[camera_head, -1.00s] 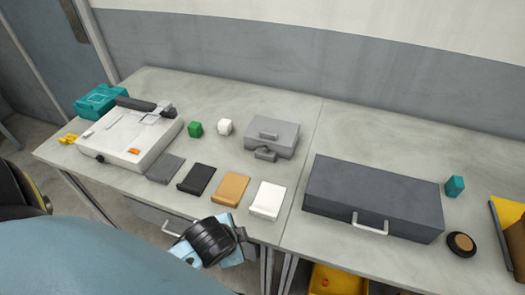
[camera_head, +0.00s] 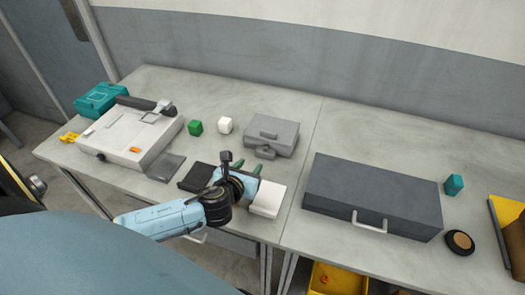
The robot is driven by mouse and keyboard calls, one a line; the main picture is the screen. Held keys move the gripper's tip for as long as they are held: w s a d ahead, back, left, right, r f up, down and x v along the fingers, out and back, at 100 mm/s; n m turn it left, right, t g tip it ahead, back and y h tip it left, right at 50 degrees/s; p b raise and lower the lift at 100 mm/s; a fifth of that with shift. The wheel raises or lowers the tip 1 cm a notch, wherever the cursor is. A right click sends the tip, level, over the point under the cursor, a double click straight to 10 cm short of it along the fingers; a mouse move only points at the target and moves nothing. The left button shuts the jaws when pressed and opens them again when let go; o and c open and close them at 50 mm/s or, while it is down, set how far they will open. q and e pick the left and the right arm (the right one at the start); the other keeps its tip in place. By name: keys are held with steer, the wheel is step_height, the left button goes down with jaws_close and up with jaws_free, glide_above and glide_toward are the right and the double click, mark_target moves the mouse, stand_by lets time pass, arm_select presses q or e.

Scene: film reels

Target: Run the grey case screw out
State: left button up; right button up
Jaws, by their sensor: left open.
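A small grey case (camera_head: 283,135) lies on the workbench, left of the seam between the two tables. A rounded grey piece (camera_head: 265,152) sits at its front side. I cannot tell whether that piece is the screw. My left gripper (camera_head: 248,166) is open and empty just in front of the case, a little left of the rounded piece. My right gripper is not in view.
A black pad (camera_head: 197,177), a dark grey pad (camera_head: 165,167) and a white pad (camera_head: 268,198) lie near the front edge. A large dark case (camera_head: 372,194) lies to the right.

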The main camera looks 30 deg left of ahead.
mark_target(265, 149)
arm_select(q)
steer(key=b+x, duration=0.2)
steer(key=x, duration=1)
steer(key=shift+w+f, duration=0.1)
steer(key=shift+w, duration=0.15)
jaws_close()
